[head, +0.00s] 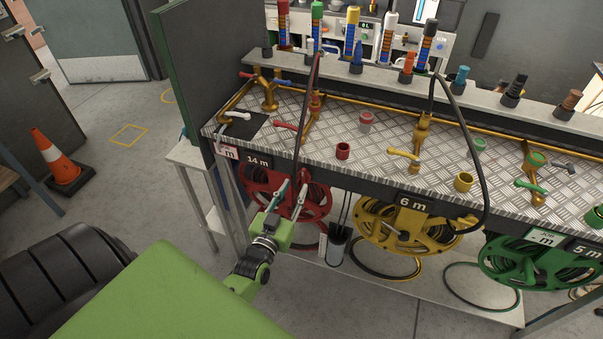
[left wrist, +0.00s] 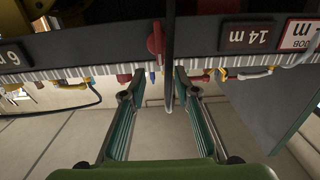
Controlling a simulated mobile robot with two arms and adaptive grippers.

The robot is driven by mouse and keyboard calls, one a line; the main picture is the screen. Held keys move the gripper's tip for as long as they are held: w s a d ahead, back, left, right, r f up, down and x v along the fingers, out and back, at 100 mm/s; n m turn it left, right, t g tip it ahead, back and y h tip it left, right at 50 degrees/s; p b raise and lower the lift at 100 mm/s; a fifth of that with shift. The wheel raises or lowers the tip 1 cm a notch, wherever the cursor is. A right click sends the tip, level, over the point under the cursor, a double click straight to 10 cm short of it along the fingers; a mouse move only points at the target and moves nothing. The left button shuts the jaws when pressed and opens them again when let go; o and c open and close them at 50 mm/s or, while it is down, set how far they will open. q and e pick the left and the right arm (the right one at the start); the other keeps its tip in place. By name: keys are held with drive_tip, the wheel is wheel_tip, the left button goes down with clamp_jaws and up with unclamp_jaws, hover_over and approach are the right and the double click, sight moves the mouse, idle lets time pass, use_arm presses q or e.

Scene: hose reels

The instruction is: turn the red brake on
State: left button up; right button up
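The red hose reel (head: 262,190) hangs under the bench front, below the "14 m" label (head: 257,161). My left gripper (head: 293,192) is in front of the reel's right part and hides some of it. Its two fingers are apart with nothing between them in the left wrist view (left wrist: 158,76). That view is upside down. A small red part (left wrist: 155,40), which may be the red brake, shows on the bench front beyond the fingertips, apart from them. A black hose (left wrist: 170,55) runs beside it. In the head view I cannot make out the brake. My right gripper is not in view.
A yellow reel (head: 395,228) and a green reel (head: 500,262) hang to the right. The metal bench top (head: 330,120) carries valves and couplings. A green panel (head: 210,60) stands at the bench's left end. An orange cone (head: 55,160) is at far left; floor between is clear.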

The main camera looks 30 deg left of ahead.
sight(303, 173)
use_arm(q)
drive_tip(key=x, duration=0.6)
drive_tip(key=shift+w, duration=0.25)
clamp_jaws()
